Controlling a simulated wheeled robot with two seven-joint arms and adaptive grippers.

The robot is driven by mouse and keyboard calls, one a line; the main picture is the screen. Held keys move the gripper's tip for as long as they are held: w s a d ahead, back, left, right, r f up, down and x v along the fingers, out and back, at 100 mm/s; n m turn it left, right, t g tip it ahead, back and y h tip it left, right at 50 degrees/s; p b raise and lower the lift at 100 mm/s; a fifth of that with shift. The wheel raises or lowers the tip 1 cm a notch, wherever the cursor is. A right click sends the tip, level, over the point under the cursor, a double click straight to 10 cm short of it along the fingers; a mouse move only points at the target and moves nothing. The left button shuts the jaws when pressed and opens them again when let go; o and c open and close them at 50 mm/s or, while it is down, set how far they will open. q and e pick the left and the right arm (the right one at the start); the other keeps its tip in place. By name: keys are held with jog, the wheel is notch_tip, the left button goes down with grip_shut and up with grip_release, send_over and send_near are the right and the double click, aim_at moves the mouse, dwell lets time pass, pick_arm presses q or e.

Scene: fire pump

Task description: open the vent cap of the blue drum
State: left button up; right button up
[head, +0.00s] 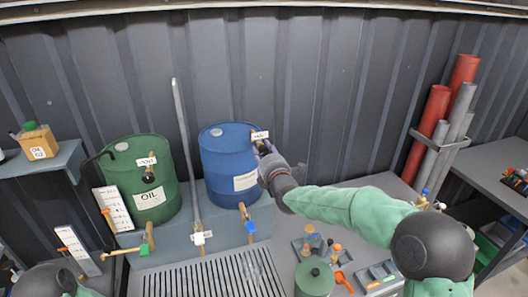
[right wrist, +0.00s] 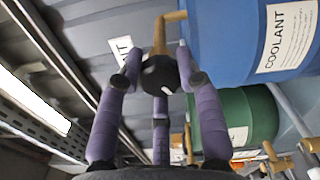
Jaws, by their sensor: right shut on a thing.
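The blue drum (head: 228,160) stands upright by the wall and also shows in the right wrist view (right wrist: 230,40), with a white COOLANT label. Its vent cap (right wrist: 158,74) is a round black knob with a white mark, on a bent brass pipe. In the head view the cap is mostly hidden by my right gripper (head: 264,150), which is at the drum's upper right side. In the right wrist view the purple fingers of my right gripper (right wrist: 160,85) are closed around the cap. My left gripper is out of view.
A blue-handled tap (head: 249,226) sits below the blue drum. Red and grey pipes (head: 430,130) stand at right.

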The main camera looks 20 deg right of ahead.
jog(key=o, duration=1.1)
jog(key=shift+a, duration=0.1)
jog(key=shift+o, duration=0.2)
jog(key=s, duration=1.2)
jog(key=shift+d, duration=0.2)
